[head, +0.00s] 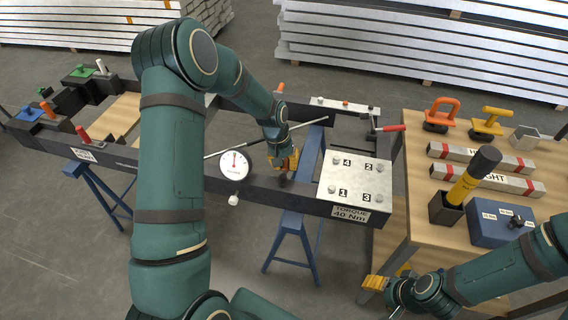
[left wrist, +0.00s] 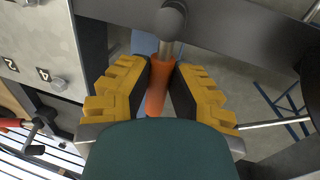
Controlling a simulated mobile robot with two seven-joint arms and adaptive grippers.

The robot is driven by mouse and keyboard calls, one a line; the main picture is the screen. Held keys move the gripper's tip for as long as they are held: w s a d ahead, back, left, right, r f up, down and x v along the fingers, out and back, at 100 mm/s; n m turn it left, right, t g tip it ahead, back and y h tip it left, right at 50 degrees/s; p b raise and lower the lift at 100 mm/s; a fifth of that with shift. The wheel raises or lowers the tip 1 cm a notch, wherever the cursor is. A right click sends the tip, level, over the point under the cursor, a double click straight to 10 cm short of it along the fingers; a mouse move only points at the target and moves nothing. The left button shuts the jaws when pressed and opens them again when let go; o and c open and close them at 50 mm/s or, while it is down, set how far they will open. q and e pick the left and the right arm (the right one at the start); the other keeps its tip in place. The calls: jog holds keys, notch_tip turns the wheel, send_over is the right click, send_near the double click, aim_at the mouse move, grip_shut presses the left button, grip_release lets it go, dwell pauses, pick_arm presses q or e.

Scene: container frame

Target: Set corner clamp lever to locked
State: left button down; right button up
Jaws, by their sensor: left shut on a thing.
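My left gripper (head: 286,160) is at the dark frame's front beam, left of the numbered plate. In the left wrist view its yellow fingers (left wrist: 160,85) are shut around an orange lever handle (left wrist: 157,92). A short metal rod joins this handle to a dark round pivot (left wrist: 171,20) by the beam. In the head view the fingers mostly hide the handle. A red-handled lever (head: 390,128) sits apart, at the frame's back right corner; it also shows in the left wrist view (left wrist: 10,123). My right gripper (head: 388,277) is low by the table, partly hidden by its arm.
A round gauge (head: 234,164) is left of my left gripper. The steel plate (head: 355,178) with numbered bolts is right of it. Blue trestles (head: 290,232) carry the frame. The wooden table (head: 420,205) holds clamps, bars, a blue box and a holder.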

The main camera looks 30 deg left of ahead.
pick_arm(q)
jog(key=shift+s+d+f, duration=0.1)
jog(key=shift+s+f, duration=0.05)
jog(key=c, duration=0.8)
grip_release()
jog(key=shift+c, duration=0.2)
jog(key=shift+r, duration=0.6)
notch_tip(320, 180, up, 11)
jog(key=a, duration=0.2)
jog(key=shift+s+a+f, duration=0.15)
jog(key=shift+s, duration=0.05)
